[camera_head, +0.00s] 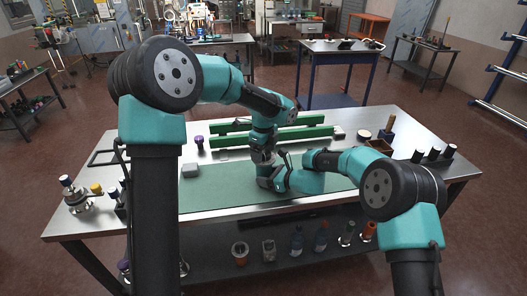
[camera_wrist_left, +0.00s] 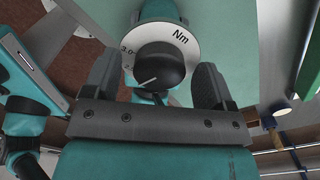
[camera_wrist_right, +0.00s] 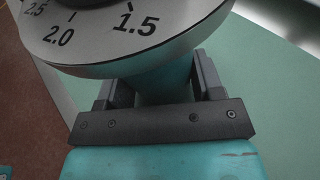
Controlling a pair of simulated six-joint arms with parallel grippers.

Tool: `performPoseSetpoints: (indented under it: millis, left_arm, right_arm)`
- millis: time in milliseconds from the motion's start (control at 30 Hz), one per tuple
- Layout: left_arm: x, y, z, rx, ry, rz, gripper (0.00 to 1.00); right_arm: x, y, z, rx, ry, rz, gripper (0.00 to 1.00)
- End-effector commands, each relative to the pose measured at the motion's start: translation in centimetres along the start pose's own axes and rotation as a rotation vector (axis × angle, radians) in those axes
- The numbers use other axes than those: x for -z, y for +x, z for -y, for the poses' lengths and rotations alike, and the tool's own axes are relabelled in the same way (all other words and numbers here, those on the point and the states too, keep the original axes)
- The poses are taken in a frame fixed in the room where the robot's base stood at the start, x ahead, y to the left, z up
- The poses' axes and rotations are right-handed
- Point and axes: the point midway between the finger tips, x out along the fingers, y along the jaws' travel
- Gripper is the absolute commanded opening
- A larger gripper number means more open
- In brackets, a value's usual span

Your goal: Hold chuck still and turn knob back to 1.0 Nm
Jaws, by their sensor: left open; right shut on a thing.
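A dark knob (camera_wrist_left: 160,68) with a white pointer line sits on a pale dial ring (camera_wrist_left: 178,36) marked Nm and 3.0. The pointer points to the lower left in the left wrist view. My left gripper (camera_wrist_left: 157,74) is open, with a finger on each side of the knob. In the right wrist view the dial (camera_wrist_right: 115,45) shows 1.5, 2.0 and 2.5. My right gripper (camera_wrist_right: 160,88) is shut on the teal body (camera_wrist_right: 168,78) below the dial, which I take as the chuck. In the head view both grippers meet over the green mat, and the tool is mostly hidden there.
Two green bars (camera_head: 272,137) lie behind the mat (camera_head: 215,190). A grey block (camera_head: 190,170) and a purple-topped item (camera_head: 199,142) stand left of the grippers. Several dark cylinders (camera_head: 433,153) stand at the right; knobbed fittings (camera_head: 78,197) stand at the left edge.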

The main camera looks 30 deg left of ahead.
Motion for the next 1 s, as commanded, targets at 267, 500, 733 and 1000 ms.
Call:
performPoseSetpoints:
  millis: [267,500,733,1000]
  left_arm:
    - [0.01,-0.02,0.00,0.000,0.000,0.000,0.57]
    - [0.01,-0.03,0.01,0.000,0.000,0.000,0.34]
    - [0.01,-0.04,0.01,0.000,-0.005,0.000,0.29]
    - [0.02,-0.02,0.00,0.000,-0.068,-0.001,0.29]
  right_arm:
    - [-0.04,-0.01,0.02,0.000,0.000,0.001,0.28]
    - [-0.04,-0.01,0.02,0.000,0.000,0.001,0.28]
    - [-0.05,-0.01,0.01,0.000,-0.001,0.001,0.28]
    - [-0.05,0.00,0.01,0.000,-0.001,0.001,0.28]
